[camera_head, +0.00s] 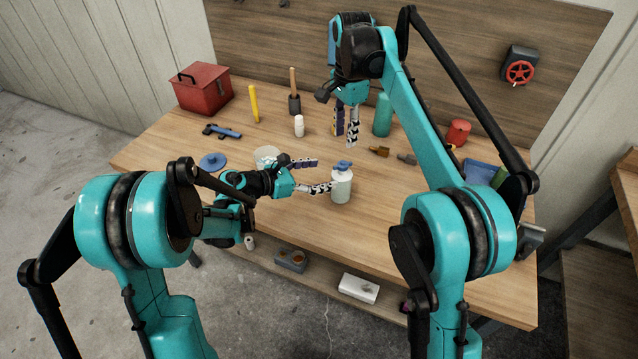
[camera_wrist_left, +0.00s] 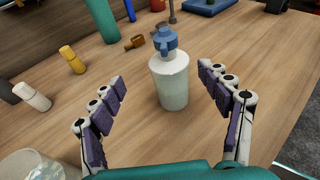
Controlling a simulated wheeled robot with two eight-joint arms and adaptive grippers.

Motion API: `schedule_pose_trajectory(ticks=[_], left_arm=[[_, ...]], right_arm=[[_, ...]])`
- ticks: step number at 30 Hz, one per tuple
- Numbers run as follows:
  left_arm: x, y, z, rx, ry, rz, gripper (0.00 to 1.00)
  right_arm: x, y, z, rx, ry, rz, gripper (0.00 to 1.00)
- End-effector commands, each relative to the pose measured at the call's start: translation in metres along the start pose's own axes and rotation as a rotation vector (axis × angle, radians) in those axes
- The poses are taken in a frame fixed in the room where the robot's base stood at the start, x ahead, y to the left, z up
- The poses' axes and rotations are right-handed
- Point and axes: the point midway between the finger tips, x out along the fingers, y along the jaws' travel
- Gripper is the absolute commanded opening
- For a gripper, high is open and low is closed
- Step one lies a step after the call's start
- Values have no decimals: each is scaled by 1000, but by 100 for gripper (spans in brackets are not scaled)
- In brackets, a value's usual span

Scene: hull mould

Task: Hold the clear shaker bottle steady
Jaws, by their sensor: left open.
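The clear shaker bottle (camera_head: 341,188) stands upright on the workbench, with a pale, cloudy body and a blue cap. In the left wrist view the bottle (camera_wrist_left: 171,80) stands ahead, between the lines of the two fingers, with space on both sides. My left gripper (camera_head: 325,174) is open beside the bottle's left side, its fingers spread and empty; it also shows in the wrist view (camera_wrist_left: 163,82). My right gripper (camera_head: 346,138) hangs over the back of the bench, pointing down, its fingers apart with nothing seen between them.
A clear tub (camera_head: 267,155) stands close behind my left wrist. A white bottle (camera_head: 299,126), a yellow stick (camera_head: 254,104), a teal bottle (camera_head: 382,115) and a red toolbox (camera_head: 201,88) stand farther back. Bare wood (camera_head: 385,205) lies right of the shaker bottle.

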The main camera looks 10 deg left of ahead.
Motion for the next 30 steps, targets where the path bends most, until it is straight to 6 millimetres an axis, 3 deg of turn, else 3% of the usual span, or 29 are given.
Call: schedule_pose_trajectory(ticks=[3, 6, 19, 30], left_arm=[[3, -4, -22, 53, 56, -42, 77], [9, -6, -29, 71, 73, -57, 77], [70, -10, -34, 72, 74, -58, 77], [81, -11, -35, 70, 73, -56, 77]], right_arm=[[0, 0, 0, 0, 0, 0, 34], [0, 0, 0, 0, 0, 0, 34], [0, 0, 0, 0, 0, 0, 34], [0, 0, 0, 0, 0, 0, 34]])
